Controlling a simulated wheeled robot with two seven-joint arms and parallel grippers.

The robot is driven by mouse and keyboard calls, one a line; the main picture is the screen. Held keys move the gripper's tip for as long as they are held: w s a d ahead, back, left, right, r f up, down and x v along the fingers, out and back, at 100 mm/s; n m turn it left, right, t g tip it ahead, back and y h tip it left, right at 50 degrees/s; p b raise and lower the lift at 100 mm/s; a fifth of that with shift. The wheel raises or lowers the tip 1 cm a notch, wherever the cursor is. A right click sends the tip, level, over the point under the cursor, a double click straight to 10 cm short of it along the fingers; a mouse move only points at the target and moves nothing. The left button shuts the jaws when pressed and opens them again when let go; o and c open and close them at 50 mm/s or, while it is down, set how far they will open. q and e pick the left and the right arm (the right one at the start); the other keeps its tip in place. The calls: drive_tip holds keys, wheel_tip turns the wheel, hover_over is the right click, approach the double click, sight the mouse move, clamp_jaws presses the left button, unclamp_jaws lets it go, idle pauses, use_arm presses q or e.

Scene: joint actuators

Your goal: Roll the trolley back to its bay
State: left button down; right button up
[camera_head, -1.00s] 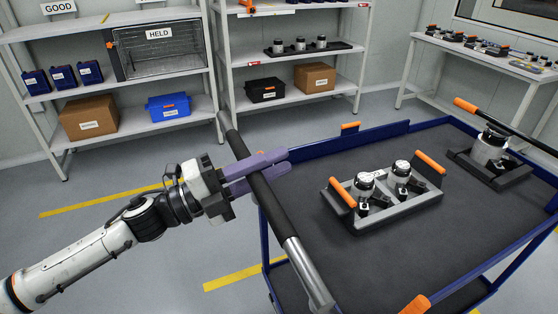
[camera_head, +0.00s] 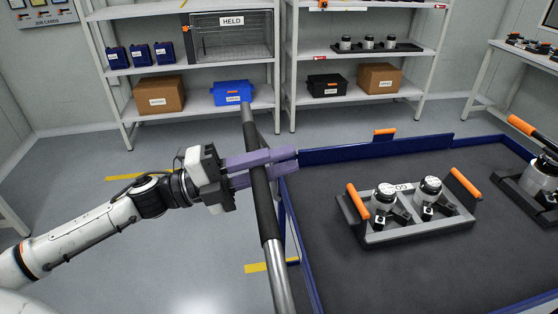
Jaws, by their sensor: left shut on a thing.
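The trolley (camera_head: 330,250) has a dark top with a blue rim and fills the lower right. Its push handle (camera_head: 271,215), a black-gripped bar with a metal end, runs along its left side. My left gripper (camera_head: 262,168) has its purple fingers closed around the black grip of the handle. On the trolley top sits a grey tray (camera_head: 420,229) with orange handles, holding two actuators (camera_head: 384,197). Another actuator (camera_head: 543,175) in a dark holder is at the right edge, partly cut off. My right gripper is not in view. Yellow floor markings (camera_head: 272,267) show in part left of the trolley.
Shelving (camera_head: 205,108) stands along the back wall with boxes, a blue bin (camera_head: 232,92) and a HELD cage (camera_head: 230,37). A workbench (camera_head: 520,55) with parts is at the back right. Open floor (camera_head: 130,260) lies left of the trolley.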

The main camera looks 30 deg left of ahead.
use_arm(q)
drive_tip(key=shift+f, duration=0.1)
drive_tip(key=c, duration=1.6)
unclamp_jaws()
drive_tip(key=shift+s+a, duration=0.15)
drive_tip(key=shift+a, duration=0.05)
drive_tip(key=b+v, duration=0.1)
drive_tip(key=v, duration=0.9)
drive_tip(key=shift+s+a, duration=0.1)
